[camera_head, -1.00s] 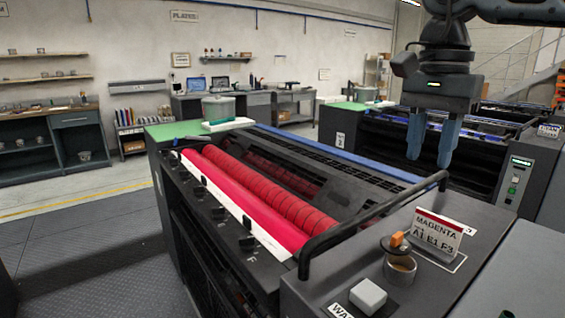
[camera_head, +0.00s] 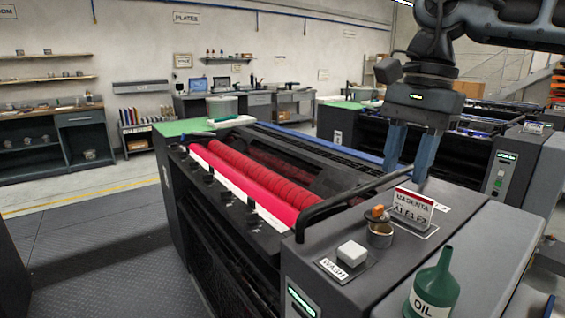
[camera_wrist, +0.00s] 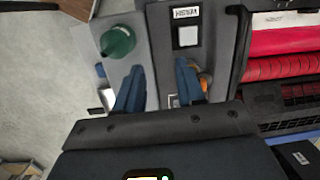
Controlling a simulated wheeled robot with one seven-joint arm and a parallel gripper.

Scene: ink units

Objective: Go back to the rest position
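My gripper (camera_head: 408,155) is in the air above the right end of the magenta ink unit (camera_head: 330,268), near the card reading MAGENTA (camera_head: 412,206). Its two blue fingers are apart with nothing between them. The wrist view also shows the gripper (camera_wrist: 160,88) with its fingers spread and empty, above the unit's end panel. An orange-topped item stands in a small round cup (camera_head: 380,236) beside the card. The card hides part of the panel behind it.
A white block (camera_head: 352,252) sits by the WASH label. A green OIL funnel-shaped container (camera_head: 436,285) stands at the front right. Another ink unit (camera_head: 490,160) stands behind. The floor at left is clear.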

